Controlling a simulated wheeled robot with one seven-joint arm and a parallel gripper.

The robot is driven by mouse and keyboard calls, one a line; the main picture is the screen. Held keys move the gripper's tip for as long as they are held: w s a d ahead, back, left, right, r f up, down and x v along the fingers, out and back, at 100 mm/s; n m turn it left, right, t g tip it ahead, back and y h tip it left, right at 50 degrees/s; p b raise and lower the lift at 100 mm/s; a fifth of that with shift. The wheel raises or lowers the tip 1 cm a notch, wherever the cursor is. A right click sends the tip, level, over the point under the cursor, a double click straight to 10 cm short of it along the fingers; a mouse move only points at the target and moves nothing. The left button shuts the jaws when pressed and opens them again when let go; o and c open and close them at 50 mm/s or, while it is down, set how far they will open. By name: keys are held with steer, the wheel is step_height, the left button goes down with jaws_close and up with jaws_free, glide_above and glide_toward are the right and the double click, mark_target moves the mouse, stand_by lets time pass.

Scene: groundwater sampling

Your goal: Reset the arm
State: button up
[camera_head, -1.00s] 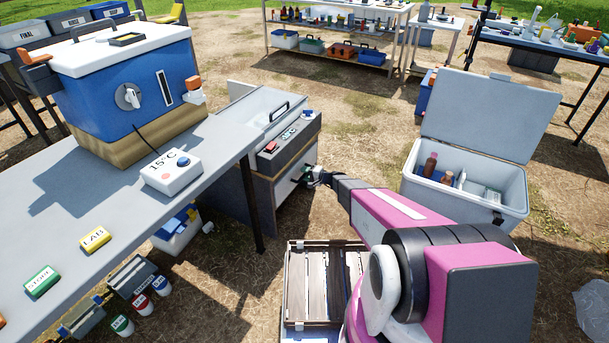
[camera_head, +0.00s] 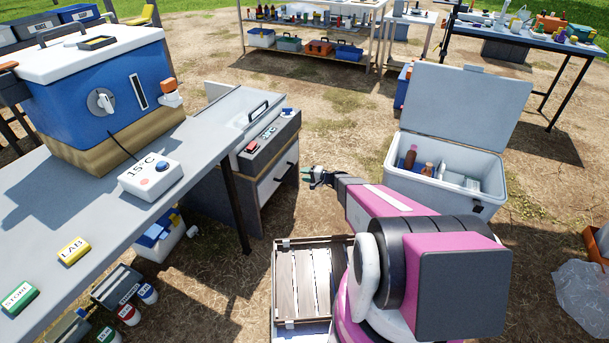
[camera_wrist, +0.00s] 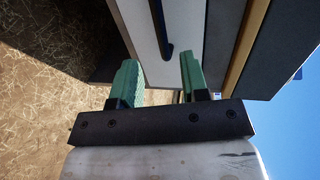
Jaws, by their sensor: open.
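My gripper (camera_head: 307,174) is at the end of my magenta arm, in the middle of the head view, pointing left. In the wrist view its two green fingers (camera_wrist: 158,80) stand apart with nothing between them. The grey cabinet (camera_head: 240,125) with a white front drawer (camera_head: 278,178) and a dark handle is just left of my gripper, with a visible gap. The dark handle (camera_wrist: 161,30) also shows in the wrist view beyond the fingers. The drawer looks closed.
A table with a blue cooler (camera_head: 105,100) and a 15°C controller (camera_head: 150,177) stands at left. An open white cool box (camera_head: 440,190) with bottles stands right of my arm. A wooden crate (camera_head: 290,240) lies below the arm. Bare ground lies between cabinet and cool box.

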steer(key=s+d+r+n+g+h, duration=0.1)
steer(key=s+r+n+g+h, duration=0.25)
steer(key=s+r, duration=0.6)
steer(key=s+d+r+n+g+h, duration=0.2)
steer(key=s+r+g+h, duration=0.4)
steer(key=s, duration=0.7)
steer(key=s+d+r+t+h, duration=0.1)
steer(key=s+d+r+h, duration=0.3)
steer(key=s+d+r, duration=0.2)
steer(key=shift+s+d+r+t, duration=0.2)
steer(key=shift+s+r+t, duration=0.2)
steer(key=shift+r, duration=0.45)
steer(key=shift+n, duration=0.25)
